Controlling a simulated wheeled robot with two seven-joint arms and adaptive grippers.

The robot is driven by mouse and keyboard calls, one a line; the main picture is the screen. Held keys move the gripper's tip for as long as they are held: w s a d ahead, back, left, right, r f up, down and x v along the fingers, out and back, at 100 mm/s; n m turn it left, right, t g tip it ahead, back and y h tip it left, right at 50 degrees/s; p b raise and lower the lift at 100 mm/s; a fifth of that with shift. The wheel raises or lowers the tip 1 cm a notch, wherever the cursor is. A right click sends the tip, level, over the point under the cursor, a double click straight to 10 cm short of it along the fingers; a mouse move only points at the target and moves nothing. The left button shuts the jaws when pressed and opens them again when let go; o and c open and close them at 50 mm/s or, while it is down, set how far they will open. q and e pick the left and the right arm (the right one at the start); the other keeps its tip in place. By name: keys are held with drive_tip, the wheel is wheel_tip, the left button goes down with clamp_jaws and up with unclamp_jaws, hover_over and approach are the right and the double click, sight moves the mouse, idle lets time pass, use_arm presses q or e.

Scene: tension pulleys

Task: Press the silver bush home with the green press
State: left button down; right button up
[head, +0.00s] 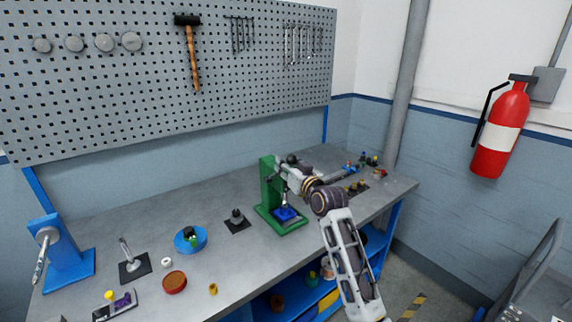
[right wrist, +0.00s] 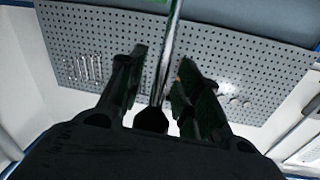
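The green press (head: 268,188) stands on the bench, with a blue fixture block (head: 287,213) on its base. A small silver part shows just above the block, too small to tell whether it is the silver bush or the press ram. My right gripper (head: 287,164) is at the upper right side of the press. In the right wrist view, the silver lever (right wrist: 167,55) with its black knob (right wrist: 150,119) runs between the two fingers of my right gripper (right wrist: 162,68). Gaps show on both sides of the lever, so the fingers look open around it. My left gripper is out of view.
Left of the press are a black pad (head: 237,226) with a grey part, a blue dish (head: 190,240), a red-brown dish (head: 174,282) and a blue stand (head: 65,262). Small parts (head: 370,160) lie at the right behind my arm. A pegboard (head: 150,70) backs the bench.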

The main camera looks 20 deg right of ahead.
drive_tip(key=shift+w, duration=0.2)
clamp_jaws()
idle(0.3)
drive_tip(key=shift+f, duration=0.1)
